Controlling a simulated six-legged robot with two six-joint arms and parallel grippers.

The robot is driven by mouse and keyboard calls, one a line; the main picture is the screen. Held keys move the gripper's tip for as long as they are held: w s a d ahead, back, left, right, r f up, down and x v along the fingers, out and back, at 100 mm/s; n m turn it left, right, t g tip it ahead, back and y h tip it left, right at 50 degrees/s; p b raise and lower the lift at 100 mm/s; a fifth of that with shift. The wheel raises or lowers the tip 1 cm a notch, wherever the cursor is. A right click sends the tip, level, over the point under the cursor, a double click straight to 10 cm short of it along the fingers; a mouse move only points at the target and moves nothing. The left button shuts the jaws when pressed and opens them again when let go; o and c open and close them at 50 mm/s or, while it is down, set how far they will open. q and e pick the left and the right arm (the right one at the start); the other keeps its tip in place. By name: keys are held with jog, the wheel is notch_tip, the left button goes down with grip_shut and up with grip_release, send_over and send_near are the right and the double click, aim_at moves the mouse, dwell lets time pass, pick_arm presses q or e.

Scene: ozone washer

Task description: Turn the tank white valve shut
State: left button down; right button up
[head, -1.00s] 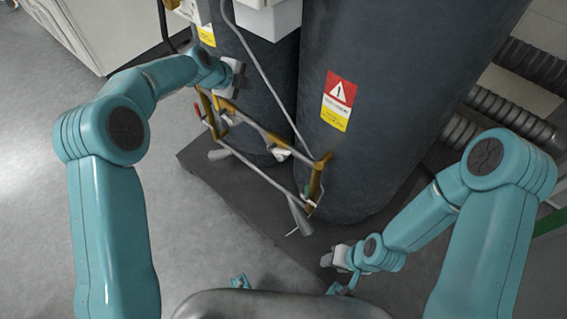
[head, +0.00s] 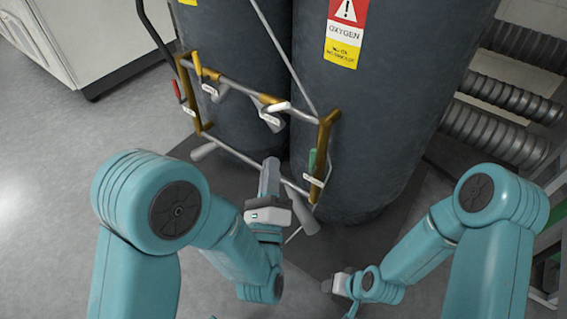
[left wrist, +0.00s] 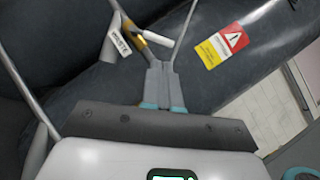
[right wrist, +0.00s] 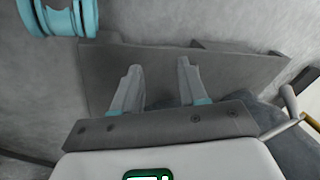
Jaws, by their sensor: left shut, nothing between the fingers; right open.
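The white valve handle (head: 278,107) sits on the upper pipe of the brass and grey pipe frame, in front of the dark tanks. A white tag hangs by it. In the left wrist view the white handle (left wrist: 160,40) lies just beyond my fingertips, with a small gap in the picture. My left gripper (head: 269,165) is shut and empty, below the white valve in the head view, its fingers pointing up the picture. It also shows in the left wrist view (left wrist: 162,68). My right gripper (right wrist: 155,80) is open and empty, low at the right in the head view (head: 328,285).
Red (head: 177,90), yellow (head: 198,65) and green (head: 312,160) valve handles share the frame. The lower grey pipe (head: 240,155) runs close to my left fingers. Two dark tanks (head: 385,90) stand behind. Open floor (head: 60,170) lies to the left.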

aim_at(278, 105)
pick_arm(q)
jog(key=s+d+f+m+h+b, duration=0.1)
jog(key=s+d+f+h+b, duration=0.1)
jog(key=d+f, duration=0.1)
jog(key=a+r+x, duration=0.1)
jog(key=a+x, duration=0.1)
jog(key=x, duration=1.1)
jog(key=shift+r, duration=0.35)
pick_arm(e)
notch_tip(278, 105, down, 4)
jog(key=shift+w+d+f, duration=0.1)
jog(key=shift+w, duration=0.05)
pick_arm(q)
jog(key=shift+d, duration=0.15)
